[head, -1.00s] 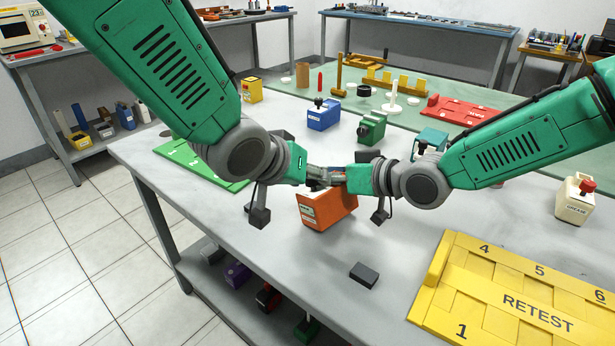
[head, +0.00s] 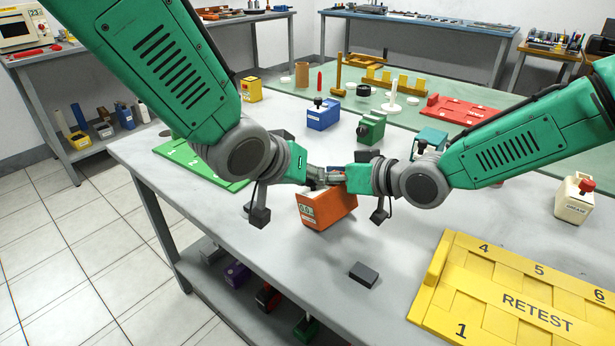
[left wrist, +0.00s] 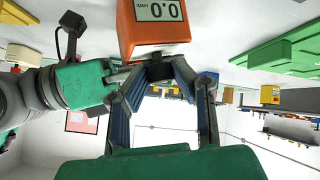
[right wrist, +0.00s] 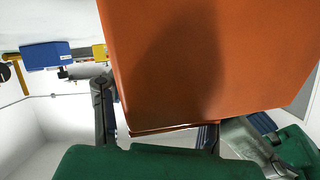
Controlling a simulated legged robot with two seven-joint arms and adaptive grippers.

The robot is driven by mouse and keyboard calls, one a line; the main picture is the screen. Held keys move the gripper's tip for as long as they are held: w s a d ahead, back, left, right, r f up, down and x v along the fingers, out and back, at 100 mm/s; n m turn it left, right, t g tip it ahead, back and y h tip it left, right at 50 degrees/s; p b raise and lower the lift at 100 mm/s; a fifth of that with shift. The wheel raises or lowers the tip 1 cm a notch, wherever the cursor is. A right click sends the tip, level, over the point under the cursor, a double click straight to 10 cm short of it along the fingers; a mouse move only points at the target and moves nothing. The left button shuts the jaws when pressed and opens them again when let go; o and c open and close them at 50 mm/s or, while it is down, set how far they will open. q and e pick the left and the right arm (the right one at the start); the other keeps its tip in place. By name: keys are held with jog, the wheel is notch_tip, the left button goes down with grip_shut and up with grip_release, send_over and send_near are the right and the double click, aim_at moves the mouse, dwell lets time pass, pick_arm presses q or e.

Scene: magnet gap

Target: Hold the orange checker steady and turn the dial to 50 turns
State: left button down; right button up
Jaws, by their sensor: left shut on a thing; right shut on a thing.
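The orange checker (head: 327,208) is in the middle of the head view, tilted, above the front of the grey table. Its display reads 0.0, also in the left wrist view (left wrist: 158,20). My right gripper (head: 340,178) is shut on the checker, whose orange body (right wrist: 205,60) fills much of the right wrist view. My left gripper (head: 316,178) is shut at the checker's top end. In the left wrist view its fingers close around the small dark dial (left wrist: 160,72). The fingers hide most of the dial, so its turn cannot be seen.
A dark block (head: 364,274) lies on the table (head: 225,225) in front of the checker. A yellow RETEST tray (head: 520,285) is at front right, a green tray (head: 190,160) at left. Blue (head: 323,115) and green (head: 371,128) devices stand behind. The table's front edge is near.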

pick_arm(q)
jog(key=shift+a, duration=0.15)
dwell(0.6)
jog(key=c, duration=1.3)
grip_release()
jog(key=v, duration=1.2)
jog(key=shift+f, duration=0.1)
